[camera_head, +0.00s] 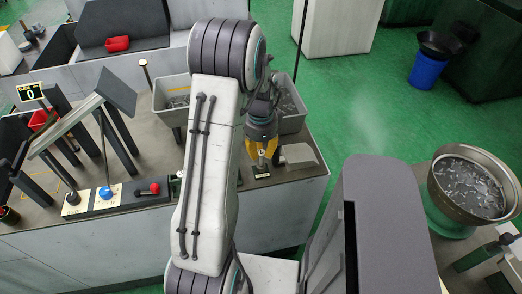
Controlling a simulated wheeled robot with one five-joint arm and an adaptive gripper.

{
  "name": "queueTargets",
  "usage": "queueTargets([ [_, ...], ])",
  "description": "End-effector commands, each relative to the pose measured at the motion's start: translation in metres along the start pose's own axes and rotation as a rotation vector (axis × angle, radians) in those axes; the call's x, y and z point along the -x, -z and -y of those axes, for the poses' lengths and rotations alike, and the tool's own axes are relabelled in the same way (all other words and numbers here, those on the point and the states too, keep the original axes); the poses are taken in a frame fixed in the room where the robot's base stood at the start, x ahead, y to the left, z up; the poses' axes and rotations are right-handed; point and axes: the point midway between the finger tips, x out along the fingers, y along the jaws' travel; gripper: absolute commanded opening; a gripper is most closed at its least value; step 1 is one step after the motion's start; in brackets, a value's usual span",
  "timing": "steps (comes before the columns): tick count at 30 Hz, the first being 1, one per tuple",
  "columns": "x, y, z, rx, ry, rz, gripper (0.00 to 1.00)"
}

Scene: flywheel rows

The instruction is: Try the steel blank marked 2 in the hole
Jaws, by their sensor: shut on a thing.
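My gripper (262,147), with orange-yellow fingers, points down over the right end of the workbench (310,182). It is shut on a small, pale piece, which looks like the steel blank; the fingers hide most of it and no mark 2 can be read. Just below the fingertips is a small dark block (261,174) with a light label. I cannot tell whether the piece touches the block or stands above it. The hole itself cannot be made out.
A grey bin (172,112) stands behind my arm, with another bin (292,112) to its right. A flat grey plate (299,154) lies right of the block. Left are a sloped chute (66,127), blue knob (106,192) and red-knobbed lever (154,188). A parts bowl (507,177) stands far right.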

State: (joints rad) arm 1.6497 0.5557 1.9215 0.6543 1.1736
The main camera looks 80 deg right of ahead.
Motion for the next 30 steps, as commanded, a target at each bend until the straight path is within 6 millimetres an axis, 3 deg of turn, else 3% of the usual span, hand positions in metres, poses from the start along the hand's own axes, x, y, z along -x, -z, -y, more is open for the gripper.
queueTargets([
  [30,-0.0054,-0.0001,-0.0001,0.000,0.000,0.000,0.00],
])
